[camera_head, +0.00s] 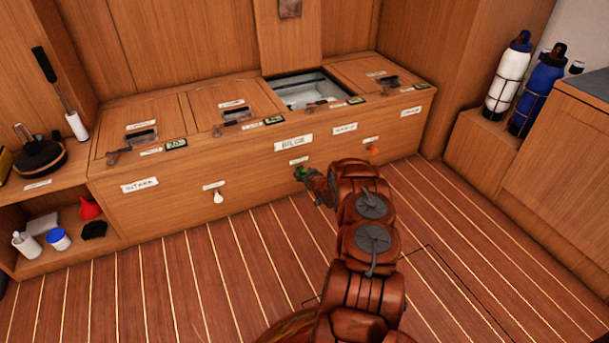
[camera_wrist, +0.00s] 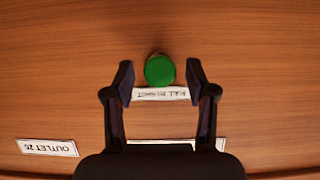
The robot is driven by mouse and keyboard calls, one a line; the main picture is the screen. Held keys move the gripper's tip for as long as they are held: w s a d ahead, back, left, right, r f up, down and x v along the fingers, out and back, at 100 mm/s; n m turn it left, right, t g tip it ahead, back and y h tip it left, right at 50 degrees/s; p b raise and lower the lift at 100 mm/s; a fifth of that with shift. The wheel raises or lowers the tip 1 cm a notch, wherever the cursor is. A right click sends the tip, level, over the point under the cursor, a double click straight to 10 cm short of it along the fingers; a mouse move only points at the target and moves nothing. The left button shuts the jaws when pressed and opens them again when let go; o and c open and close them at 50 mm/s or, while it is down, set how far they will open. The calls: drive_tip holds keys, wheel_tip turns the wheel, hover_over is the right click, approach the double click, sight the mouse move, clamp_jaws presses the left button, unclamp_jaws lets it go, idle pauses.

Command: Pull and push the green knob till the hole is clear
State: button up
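The green knob (camera_wrist: 160,70) sticks out of the wooden front panel. In the wrist view it lies between and slightly beyond the tips of my open gripper (camera_wrist: 160,78), with a gap on both sides. In the head view the green knob (camera_head: 299,173) shows just beyond the end of my arm, below the BILGE label (camera_head: 294,143). My gripper (camera_head: 312,180) is small there and partly hidden by my own arm. An open hatch (camera_head: 305,88) in the bench top shows a pale interior; I cannot tell whether its hole is clear.
A white knob (camera_head: 218,197) and an orange knob (camera_head: 372,149) sit on the same front panel. A shelf with a red funnel (camera_head: 89,208) is at the left. Bottles (camera_head: 508,78) stand in racks at the right. The striped floor (camera_head: 200,280) is open before the bench.

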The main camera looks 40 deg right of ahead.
clamp_jaws()
idle(0.4)
drive_tip(key=s+p, duration=0.1)
drive_tip(key=s+a+p, duration=0.1)
drive_tip(key=s, duration=0.1)
drive_tip(key=s+p, duration=0.1)
drive_tip(key=s, duration=0.1)
drive_tip(key=shift+a+p, duration=0.3)
drive_tip(key=shift+a, duration=0.05)
unclamp_jaws()
drive_tip(key=shift+v, duration=6.05)
